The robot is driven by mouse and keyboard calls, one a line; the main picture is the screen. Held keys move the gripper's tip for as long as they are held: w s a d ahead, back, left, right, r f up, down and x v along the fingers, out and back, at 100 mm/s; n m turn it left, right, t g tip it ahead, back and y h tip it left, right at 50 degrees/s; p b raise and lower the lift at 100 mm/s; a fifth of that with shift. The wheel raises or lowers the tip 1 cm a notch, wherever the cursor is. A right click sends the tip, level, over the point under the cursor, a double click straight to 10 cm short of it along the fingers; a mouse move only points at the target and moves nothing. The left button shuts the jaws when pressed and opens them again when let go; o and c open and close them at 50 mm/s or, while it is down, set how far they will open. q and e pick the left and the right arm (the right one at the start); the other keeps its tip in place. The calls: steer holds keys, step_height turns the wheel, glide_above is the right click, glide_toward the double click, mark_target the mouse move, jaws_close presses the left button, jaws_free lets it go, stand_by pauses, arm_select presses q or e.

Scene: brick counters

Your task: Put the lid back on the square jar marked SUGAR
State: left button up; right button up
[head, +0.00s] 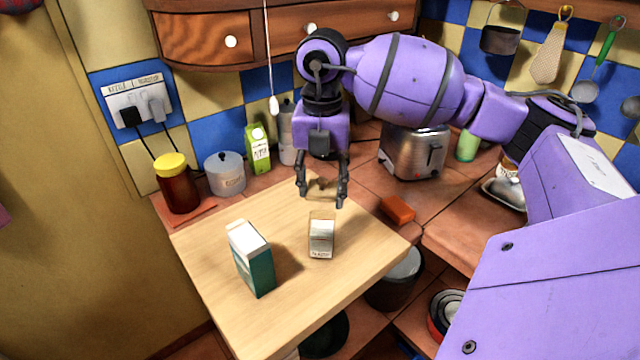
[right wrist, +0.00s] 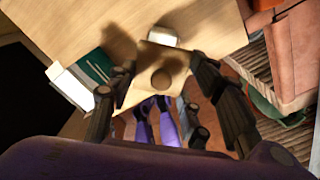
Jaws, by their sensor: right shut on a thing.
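The square jar (head: 321,238) is pale with small dark lettering, too small to read surely, and stands upright on the wooden board. Its top looks uncovered. The lid (head: 322,187) is a square tan piece with a round knob. My right gripper (head: 321,196) points down and is shut on the lid, holding it behind the jar in the head view, apart from it. In the right wrist view the lid (right wrist: 160,78) sits between the fingers, with part of the jar (right wrist: 163,36) showing beyond it. My left gripper is not seen.
A green and white carton (head: 252,262) stands left of the jar on the board (head: 205,255). Behind are a brown jar with a yellow lid (head: 177,185), a grey canister (head: 225,174), a green carton (head: 257,150) and a toaster (head: 413,152).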

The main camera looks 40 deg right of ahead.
step_height(320, 180, down, 2)
steer(key=shift+d+b, duration=0.1)
steer(key=shift+b, duration=0.35)
step_height(320, 180, down, 2)
steer(key=shift+f+b, duration=0.25)
steer(key=shift+b, duration=0.4)
arm_select(q)
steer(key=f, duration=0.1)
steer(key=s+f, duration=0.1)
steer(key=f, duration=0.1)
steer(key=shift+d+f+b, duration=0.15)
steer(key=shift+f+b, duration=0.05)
steer(key=shift+b, duration=0.2)
arm_select(e)
step_height(320, 180, down, 2)
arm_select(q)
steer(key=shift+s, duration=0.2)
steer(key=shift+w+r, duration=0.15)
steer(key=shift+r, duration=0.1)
arm_select(e)
steer(key=shift+f, duration=0.35)
stand_by(0.8)
steer(key=o, duration=1.1)
